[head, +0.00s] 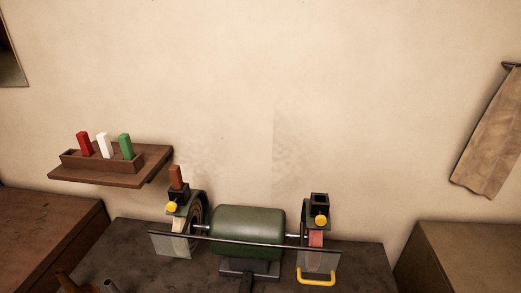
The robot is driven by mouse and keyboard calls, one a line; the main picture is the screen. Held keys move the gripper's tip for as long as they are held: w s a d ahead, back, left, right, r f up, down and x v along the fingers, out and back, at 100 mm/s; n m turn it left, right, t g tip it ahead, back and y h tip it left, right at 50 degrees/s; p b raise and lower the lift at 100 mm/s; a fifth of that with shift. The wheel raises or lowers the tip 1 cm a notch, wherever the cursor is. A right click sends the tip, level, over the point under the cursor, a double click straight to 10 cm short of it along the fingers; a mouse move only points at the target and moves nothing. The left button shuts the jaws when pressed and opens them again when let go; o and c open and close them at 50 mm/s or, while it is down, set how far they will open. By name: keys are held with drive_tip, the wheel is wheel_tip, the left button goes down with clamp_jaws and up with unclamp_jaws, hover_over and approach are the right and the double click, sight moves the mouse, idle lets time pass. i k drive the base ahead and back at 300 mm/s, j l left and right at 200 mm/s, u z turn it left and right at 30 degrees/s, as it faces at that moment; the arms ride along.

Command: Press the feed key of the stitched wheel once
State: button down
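A green polishing motor (247,232) stands on the dark bench, with a wheel at each end. The left wheel (195,219) is tan with ring-like lines; the right wheel (315,239) looks pinkish red. Stitching is too small to make out on either. A yellow round key (171,207) sits on the front of the black holder above the left wheel, and a brown bar (176,177) stands upright in that holder. Another yellow key (321,220) is on the right holder (320,200), which looks empty. My gripper is not in view.
Clear guards and a dark horizontal bar (255,244) front the wheels; a yellow handle (317,280) is at lower right. A wall shelf (150,168) holds red, white and green bars. Brass-coloured and grey parts show at bottom left. A cloth (487,135) hangs right.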

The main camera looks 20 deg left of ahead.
sight(171, 206)
drive_tip(key=u, duration=1.85)
